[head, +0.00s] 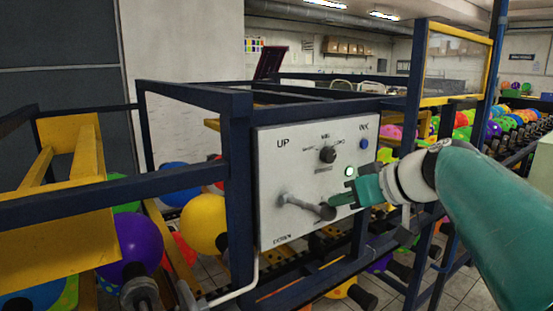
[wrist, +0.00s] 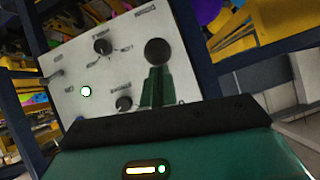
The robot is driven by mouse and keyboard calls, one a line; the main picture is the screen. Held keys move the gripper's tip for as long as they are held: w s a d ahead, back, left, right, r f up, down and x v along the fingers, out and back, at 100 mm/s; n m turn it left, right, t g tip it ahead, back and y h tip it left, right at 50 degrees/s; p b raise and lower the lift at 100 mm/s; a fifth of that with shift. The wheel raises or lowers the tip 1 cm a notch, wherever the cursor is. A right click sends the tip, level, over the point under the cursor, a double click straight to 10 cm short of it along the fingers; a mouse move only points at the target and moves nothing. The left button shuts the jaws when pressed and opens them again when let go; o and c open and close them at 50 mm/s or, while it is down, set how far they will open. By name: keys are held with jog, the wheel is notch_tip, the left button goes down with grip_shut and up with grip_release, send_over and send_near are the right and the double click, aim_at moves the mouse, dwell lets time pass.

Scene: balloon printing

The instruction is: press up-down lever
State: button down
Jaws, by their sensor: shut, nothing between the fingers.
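The up-down lever (head: 308,206) is a grey bar on the lower left of a white control panel (head: 275,165), between the labels UP and DOWN. It sticks out to the right and slightly down, ending in a dark round knob. That knob (wrist: 158,52) shows large in the wrist view, just beyond my fingertips. My green gripper (head: 335,200) is shut and empty, just right of the knob in the head view. The fingers (wrist: 157,78) also show in the wrist view. I cannot tell whether they touch the knob.
The panel also carries a black selector knob (head: 327,154), a blue INK button (head: 364,144) and a lit green lamp (head: 349,171). Another dark knob (wrist: 123,103) shows in the wrist view. Dark blue frame bars (head: 238,185) stand left of the panel.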

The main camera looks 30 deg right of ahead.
notch_tip(320, 180, down, 14)
jog(key=shift+w+f+t, duration=0.25)
jog(key=shift+t, duration=0.05)
dwell(0.3)
jog(key=shift+w+a, duration=0.1)
jog(key=shift+a, duration=0.05)
dwell(0.3)
